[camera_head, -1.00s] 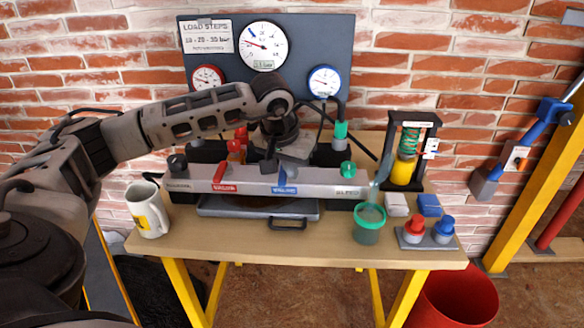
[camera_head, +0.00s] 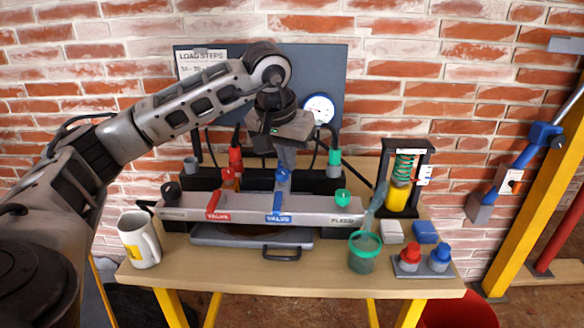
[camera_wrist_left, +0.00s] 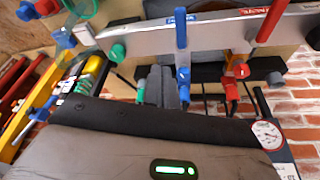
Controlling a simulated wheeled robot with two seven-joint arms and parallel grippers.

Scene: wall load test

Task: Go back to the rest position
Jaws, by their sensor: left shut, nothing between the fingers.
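My left gripper (camera_head: 286,160) is shut and empty, pointing down just behind the top of the blue valve lever (camera_head: 282,182). Whether it touches the lever is unclear. In the left wrist view the closed grey fingers (camera_wrist_left: 165,88) show behind the blue lever (camera_wrist_left: 182,45). The lever stands on the grey valve bar (camera_head: 312,205), with a red lever (camera_head: 215,202) to its left and a green knob (camera_head: 342,197) to its right. My left arm hides much of the gauge board (camera_head: 224,75). My right gripper is not in view.
A white mug (camera_head: 138,240) stands at the table's (camera_head: 205,275) left end. A green-rimmed cup (camera_head: 364,254), a spring stand (camera_head: 404,175) and a red-and-blue knob block (camera_head: 423,265) stand on the right. The brick wall rises close behind.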

